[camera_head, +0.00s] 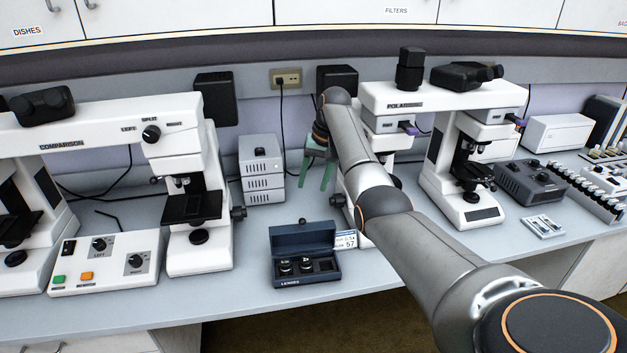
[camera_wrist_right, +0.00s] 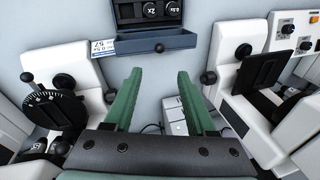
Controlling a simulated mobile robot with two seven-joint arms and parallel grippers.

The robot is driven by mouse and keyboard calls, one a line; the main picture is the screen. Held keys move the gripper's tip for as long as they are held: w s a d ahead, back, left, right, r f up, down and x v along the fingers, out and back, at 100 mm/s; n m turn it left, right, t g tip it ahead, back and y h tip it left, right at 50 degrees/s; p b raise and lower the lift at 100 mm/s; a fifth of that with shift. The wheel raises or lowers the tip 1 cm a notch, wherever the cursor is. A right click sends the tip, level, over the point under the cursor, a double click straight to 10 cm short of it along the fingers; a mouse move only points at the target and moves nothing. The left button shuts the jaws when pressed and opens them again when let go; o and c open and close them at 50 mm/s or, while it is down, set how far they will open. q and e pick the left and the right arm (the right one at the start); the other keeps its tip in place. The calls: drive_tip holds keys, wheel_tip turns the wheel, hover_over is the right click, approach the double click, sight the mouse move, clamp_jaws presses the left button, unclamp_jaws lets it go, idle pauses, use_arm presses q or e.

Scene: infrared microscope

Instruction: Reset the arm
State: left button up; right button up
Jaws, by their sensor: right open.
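My right arm reaches in from the lower right of the head view. Its gripper (camera_head: 316,178) has green fingers that point down over the bench, between the grey drawer unit and the polarising microscope. In the right wrist view the two fingers (camera_wrist_right: 159,82) stand apart with nothing between them, so it is open and empty. The navy lens case (camera_head: 304,240), lid up with lenses inside, sits on the bench nearer the front edge; it also shows at the top of the wrist view (camera_wrist_right: 150,42). My left gripper is not in view.
The comparison microscope (camera_head: 185,160) stands left and the polarising microscope (camera_head: 460,130) right, partly hidden by my arm. A small grey drawer unit (camera_head: 262,171) is just left of the gripper. A control box (camera_head: 105,262) and a grey unit (camera_head: 530,182) also occupy the bench.

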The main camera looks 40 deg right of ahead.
idle(0.3)
drive_tip(key=s+a+f+n+h, duration=0.25)
drive_tip(key=s+a+f, duration=0.4)
drive_tip(key=f, duration=0.35)
drive_tip(key=s+a+f+n+h, duration=0.1)
drive_tip(key=s+a+f+n, duration=0.3)
drive_tip(key=s+a+f, duration=0.4)
drive_tip(key=s+a+n+t+y, duration=0.1)
drive_tip(key=s+a+n+y, duration=0.25)
drive_tip(key=s+a, duration=1.3)
wheel_tip(320, 180, down, 10)
drive_tip(key=w+a+t+y, duration=0.1)
drive_tip(key=w+a+t, duration=0.1)
drive_tip(key=t, duration=0.3)
drive_tip(key=shift+w+a+f+t, duration=0.2)
drive_tip(key=shift+w+a+t, duration=0.05)
drive_tip(key=shift+w+t, duration=0.15)
drive_tip(key=shift+s, duration=0.1)
